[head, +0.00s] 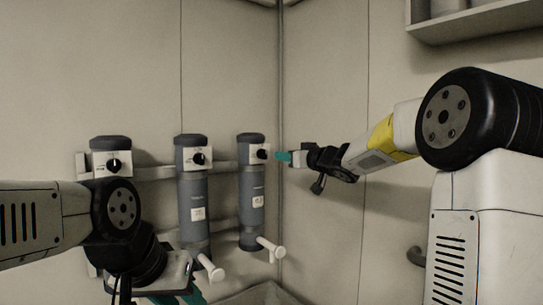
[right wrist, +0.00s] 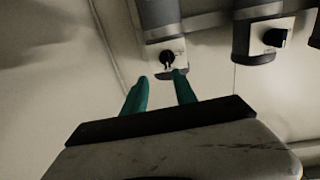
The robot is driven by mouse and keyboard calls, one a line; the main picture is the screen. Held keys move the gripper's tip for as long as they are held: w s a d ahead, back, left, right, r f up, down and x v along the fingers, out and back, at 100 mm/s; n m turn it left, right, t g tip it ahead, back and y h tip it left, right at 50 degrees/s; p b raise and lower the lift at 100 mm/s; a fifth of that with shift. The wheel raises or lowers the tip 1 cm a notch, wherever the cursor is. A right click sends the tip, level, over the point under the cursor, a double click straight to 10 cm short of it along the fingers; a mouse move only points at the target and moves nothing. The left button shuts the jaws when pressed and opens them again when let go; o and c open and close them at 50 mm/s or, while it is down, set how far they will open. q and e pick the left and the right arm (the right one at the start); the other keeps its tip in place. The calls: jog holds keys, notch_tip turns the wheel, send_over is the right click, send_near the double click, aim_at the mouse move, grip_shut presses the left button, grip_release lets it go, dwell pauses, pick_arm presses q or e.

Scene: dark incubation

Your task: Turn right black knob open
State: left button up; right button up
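The right black knob (head: 263,154) sits on a white plate at the top of the right grey cylinder (head: 251,200). In the right wrist view the knob (right wrist: 167,59) lies just beyond the fingertips, roughly between them. My right gripper (head: 282,156) is beside the knob at its right in the head view, with teal fingers. In the right wrist view its fingers (right wrist: 162,80) are apart with nothing between them; contact with the knob cannot be told. My left gripper (head: 188,296) is low at the left, mostly hidden behind its own wrist and cut off by the frame edge.
A middle cylinder with a black knob (head: 199,159) and a left one with a black knob (head: 114,164) stand along the same wall. White handles (head: 271,248) stick out below. The room corner is right of the right cylinder. A shelf (head: 470,22) hangs at upper right.

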aim_at(266, 154)
jog(key=shift+n+y, duration=0.4)
jog(key=shift+y, duration=0.2)
jog(key=x, duration=0.9)
jog(key=shift+s+a+f, duration=0.2)
jog(key=shift+a+f, duration=0.1)
jog(key=shift+a, duration=0.05)
grip_shut()
